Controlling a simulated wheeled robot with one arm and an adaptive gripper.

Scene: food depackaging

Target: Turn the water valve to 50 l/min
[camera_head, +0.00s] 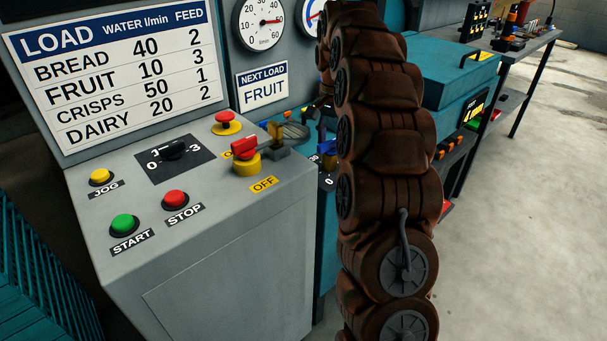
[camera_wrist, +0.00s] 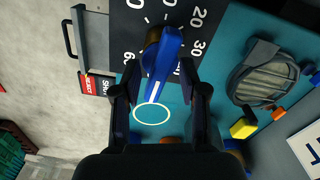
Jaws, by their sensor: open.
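In the wrist view the blue valve handle (camera_wrist: 163,60) with a white stripe sits on a dark scale plate (camera_wrist: 202,30). The numbers 0, 20, 30 and 60 are readable; others are hidden by my gripper and the handle. My gripper (camera_wrist: 160,70) is open, its two dark fingers on either side of the handle; contact cannot be told. The handle's striped end points towards a pale ring (camera_wrist: 151,114). In the head view my brown arm covers most of the valve.
A grey control box (camera_head: 220,220) stands left of my arm with a red-yellow OFF switch (camera_head: 245,155) and several buttons. The load board (camera_head: 110,75) hangs above it. A grey vented fitting (camera_wrist: 265,72) lies right of the handle in the wrist view. Open floor (camera_head: 530,200) is at right.

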